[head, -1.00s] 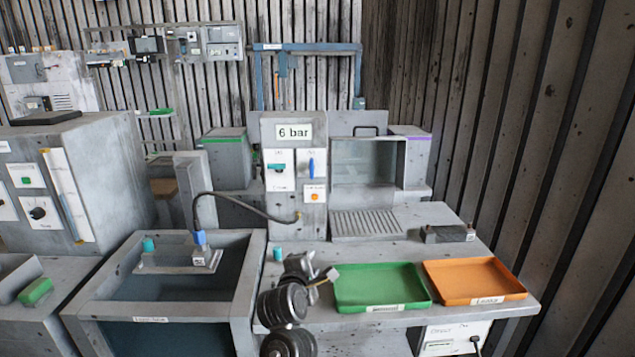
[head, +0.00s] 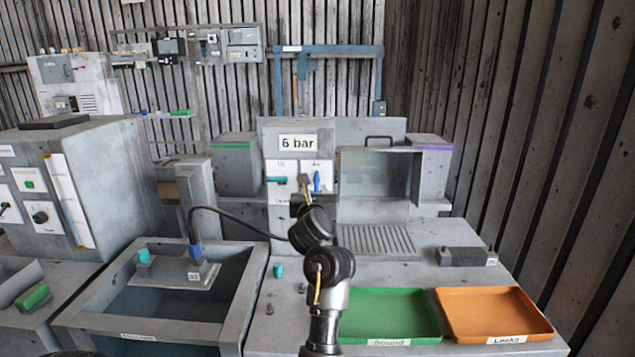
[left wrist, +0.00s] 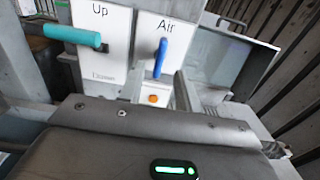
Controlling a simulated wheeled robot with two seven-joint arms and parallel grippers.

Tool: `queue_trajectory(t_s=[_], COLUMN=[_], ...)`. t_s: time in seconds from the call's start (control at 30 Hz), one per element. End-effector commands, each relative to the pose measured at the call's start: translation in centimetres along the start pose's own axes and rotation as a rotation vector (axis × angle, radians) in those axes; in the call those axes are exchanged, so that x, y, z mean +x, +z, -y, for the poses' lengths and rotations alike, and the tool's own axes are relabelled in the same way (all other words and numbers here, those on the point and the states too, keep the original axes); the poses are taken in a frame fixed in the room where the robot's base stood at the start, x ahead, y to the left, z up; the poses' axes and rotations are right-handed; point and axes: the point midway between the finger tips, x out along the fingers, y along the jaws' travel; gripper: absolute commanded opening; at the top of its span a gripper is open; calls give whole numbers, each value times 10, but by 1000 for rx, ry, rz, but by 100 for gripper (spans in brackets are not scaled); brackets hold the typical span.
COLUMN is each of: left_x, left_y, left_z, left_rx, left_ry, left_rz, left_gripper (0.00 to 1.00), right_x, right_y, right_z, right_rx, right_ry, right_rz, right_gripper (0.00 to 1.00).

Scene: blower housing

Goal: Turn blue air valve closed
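The blue air valve handle (head: 317,182) stands upright on the white "Air" plate of the grey "6 bar" panel (head: 272,145). In the left wrist view the blue handle (left wrist: 160,58) shows close ahead, nearly vertical, above an orange button (left wrist: 153,99). My left gripper (head: 305,187) is in front of the panel, just left of and below the handle in the head view. In the left wrist view its fingers (left wrist: 157,88) stand apart with the handle's lower end between them in the picture. I cannot tell whether they touch it. My right gripper is not in view.
A teal lever (left wrist: 72,36) on the "Up" plate sits close left of the valve. A hose (head: 245,222) runs from the sink fixture toward the panel. A glazed box (head: 375,175) stands right. Green (head: 390,312) and orange (head: 495,310) trays lie in front.

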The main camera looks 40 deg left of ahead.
Motion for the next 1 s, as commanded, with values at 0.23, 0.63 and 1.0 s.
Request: queue_trajectory(t_s=[0.23, 0.63, 1.0], left_x=[43, 62, 62], left_y=[2, 0, 0], left_z=[1, 4, 4], left_rx=[4, 1, 1], left_ry=[-2, -5, -5], left_rz=[-2, 0, -1], left_gripper=[34, 34, 1], right_x=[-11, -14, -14], right_y=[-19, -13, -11], right_z=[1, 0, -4], right_rx=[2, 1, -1], right_ry=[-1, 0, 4], right_rz=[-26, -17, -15], right_gripper=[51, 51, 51])
